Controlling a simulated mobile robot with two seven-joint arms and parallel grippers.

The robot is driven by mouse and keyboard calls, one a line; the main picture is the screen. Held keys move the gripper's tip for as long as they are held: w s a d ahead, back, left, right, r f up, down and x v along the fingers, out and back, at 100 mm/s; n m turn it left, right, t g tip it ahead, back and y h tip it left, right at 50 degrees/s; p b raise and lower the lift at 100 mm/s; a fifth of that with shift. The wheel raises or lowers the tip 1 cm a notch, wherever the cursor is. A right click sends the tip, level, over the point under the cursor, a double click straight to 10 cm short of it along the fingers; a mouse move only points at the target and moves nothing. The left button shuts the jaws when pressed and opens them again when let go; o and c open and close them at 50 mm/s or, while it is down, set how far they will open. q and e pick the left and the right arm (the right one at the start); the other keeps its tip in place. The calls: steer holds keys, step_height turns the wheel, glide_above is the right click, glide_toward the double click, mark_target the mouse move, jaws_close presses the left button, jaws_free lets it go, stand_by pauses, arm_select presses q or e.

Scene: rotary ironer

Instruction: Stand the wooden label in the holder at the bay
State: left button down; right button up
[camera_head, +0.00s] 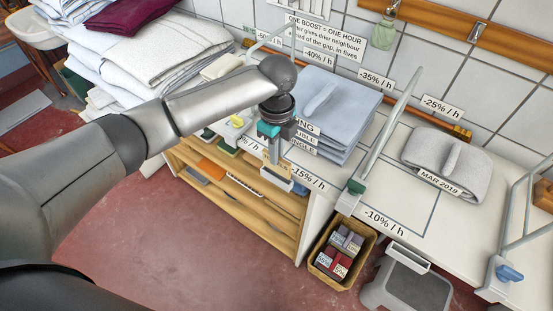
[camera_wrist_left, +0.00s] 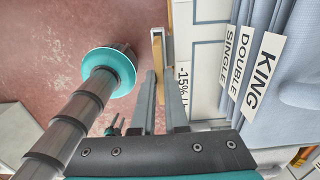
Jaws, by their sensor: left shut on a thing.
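The wooden label (camera_head: 274,168) is a small tan plate at the front edge of the white table. My left gripper (camera_head: 276,150) reaches down from above and is shut on it. In the left wrist view the label (camera_wrist_left: 157,50) shows edge-on beyond the fingertips (camera_wrist_left: 160,78). A pale holder (camera_head: 279,183) is at the table edge, just under the label. In the wrist view the holder (camera_wrist_left: 168,45) is close beside the label. I cannot tell whether the label's foot is inside it. My right gripper is not in view.
A blue folded stack (camera_head: 325,105) with KING, DOUBLE and SINGLE tags stands behind the gripper. A wire divider (camera_head: 380,130) rises to its right. A wooden crate (camera_head: 343,255) and grey step stool (camera_head: 405,285) stand below. The -10% bay (camera_head: 385,190) is bare.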

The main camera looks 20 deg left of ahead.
arm_select(q)
step_height(320, 180, up, 16)
steer(key=p, duration=0.1)
steer(key=shift+f+p, duration=0.15)
steer(key=shift+p, duration=0.2)
